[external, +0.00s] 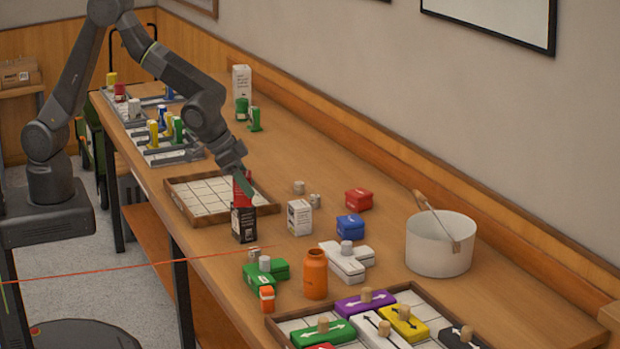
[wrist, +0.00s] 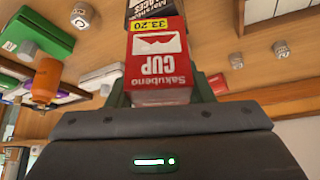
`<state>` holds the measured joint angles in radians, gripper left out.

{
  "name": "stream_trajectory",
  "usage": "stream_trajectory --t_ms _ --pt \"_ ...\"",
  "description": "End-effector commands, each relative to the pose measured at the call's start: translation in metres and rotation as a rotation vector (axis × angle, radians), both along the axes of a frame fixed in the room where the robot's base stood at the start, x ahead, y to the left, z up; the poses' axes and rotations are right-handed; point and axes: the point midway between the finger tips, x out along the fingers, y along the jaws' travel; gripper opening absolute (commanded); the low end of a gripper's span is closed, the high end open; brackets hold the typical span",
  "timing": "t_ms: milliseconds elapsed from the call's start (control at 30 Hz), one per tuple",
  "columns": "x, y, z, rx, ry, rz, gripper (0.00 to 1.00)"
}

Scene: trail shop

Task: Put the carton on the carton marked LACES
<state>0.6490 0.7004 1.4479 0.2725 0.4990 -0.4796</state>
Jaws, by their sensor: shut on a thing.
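My gripper (external: 243,182) is shut on a red carton (external: 241,193), which shows in the wrist view (wrist: 157,58) with white "Sakubeno CUP" lettering and a yellow price band. The dark carton marked LACES (external: 244,225) stands upright on the bench, directly below the red carton in the external view. Its lettered face shows just past the red carton in the wrist view (wrist: 150,9). The red carton's lower end is at the dark carton's top; I cannot tell whether they touch. My fingers hide part of the red carton.
A white carton (external: 300,217) stands close right of the dark one. A wooden-rimmed tray (external: 178,205) lies behind left. An orange bottle (external: 315,275), coloured blocks and a white bucket (external: 440,246) stand toward the front right. Bare bench lies along the wall.

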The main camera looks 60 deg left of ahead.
Motion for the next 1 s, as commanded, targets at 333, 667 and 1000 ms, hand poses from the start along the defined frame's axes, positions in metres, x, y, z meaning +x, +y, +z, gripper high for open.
stream_trajectory --t_ms 333,667,1000 --pt "0.0 0.0 -0.003 0.0 0.001 0.0 0.69" --pt "0.0 0.0 0.001 0.0 0.001 0.0 0.69" --pt "-0.025 0.009 0.047 -0.002 -0.002 0.0 0.69"
